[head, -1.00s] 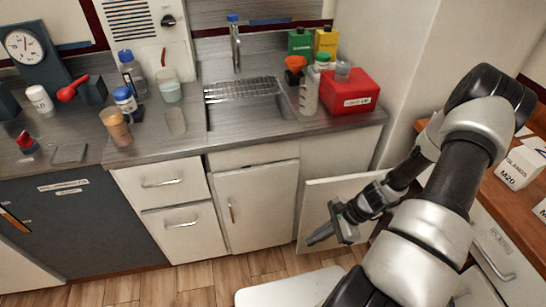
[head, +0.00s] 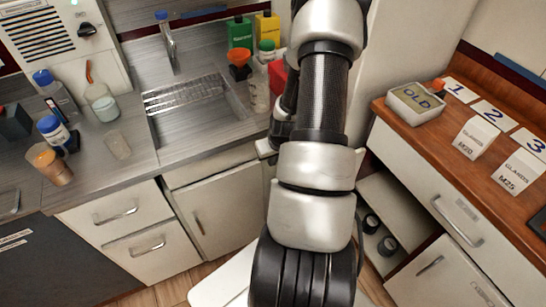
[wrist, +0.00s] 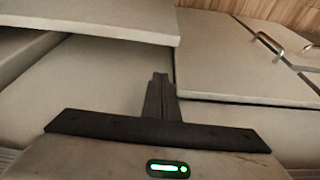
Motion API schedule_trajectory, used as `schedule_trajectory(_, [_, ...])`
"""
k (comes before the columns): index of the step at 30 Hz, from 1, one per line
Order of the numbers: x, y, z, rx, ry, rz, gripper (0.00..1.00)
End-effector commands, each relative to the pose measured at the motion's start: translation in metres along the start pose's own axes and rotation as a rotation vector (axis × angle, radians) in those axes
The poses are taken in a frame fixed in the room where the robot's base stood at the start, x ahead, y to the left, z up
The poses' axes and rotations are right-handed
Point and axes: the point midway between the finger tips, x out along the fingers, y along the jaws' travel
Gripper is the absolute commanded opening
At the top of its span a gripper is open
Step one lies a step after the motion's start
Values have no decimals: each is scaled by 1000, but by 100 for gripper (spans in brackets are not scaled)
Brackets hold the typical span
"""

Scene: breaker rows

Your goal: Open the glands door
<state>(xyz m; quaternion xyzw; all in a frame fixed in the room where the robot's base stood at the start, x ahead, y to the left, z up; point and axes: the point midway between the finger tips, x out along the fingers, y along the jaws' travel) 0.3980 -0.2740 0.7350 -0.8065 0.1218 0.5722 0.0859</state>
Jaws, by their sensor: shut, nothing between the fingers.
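I cannot read a glands label on any door. In the head view, the right-hand bench has an open compartment (head: 390,215) with black round items (head: 386,246) inside. A pale front with a handle (head: 450,275) is at its lower right. My gripper is hidden behind my arm in the head view. In the wrist view, my gripper (wrist: 160,82) is shut and empty, among pale panels. One panel (wrist: 90,20) is at upper left and another (wrist: 245,65) is right of the fingertips. I cannot tell whether the fingers touch either.
Boxes marked GLANDS M20 (head: 476,138) and GLANDS M25 (head: 518,172) and a tray marked OLD (head: 416,103) stand on the wooden bench top. A drawer (head: 425,195) is below it. The sink counter (head: 150,150), with bottles, is at left.

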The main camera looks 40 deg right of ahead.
Motion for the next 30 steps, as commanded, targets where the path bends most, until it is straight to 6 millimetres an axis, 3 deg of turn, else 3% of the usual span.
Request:
schedule_trajectory(1, [14,-1,2,0,-3,-2,0])
schedule_trajectory(5, [40,-1,1,0,-2,-2,0])
schedule_trajectory(14, [26,0,34,2,-1,-1,0])
schedule_trajectory(30, [25,0,38,-9,0,-4,0])
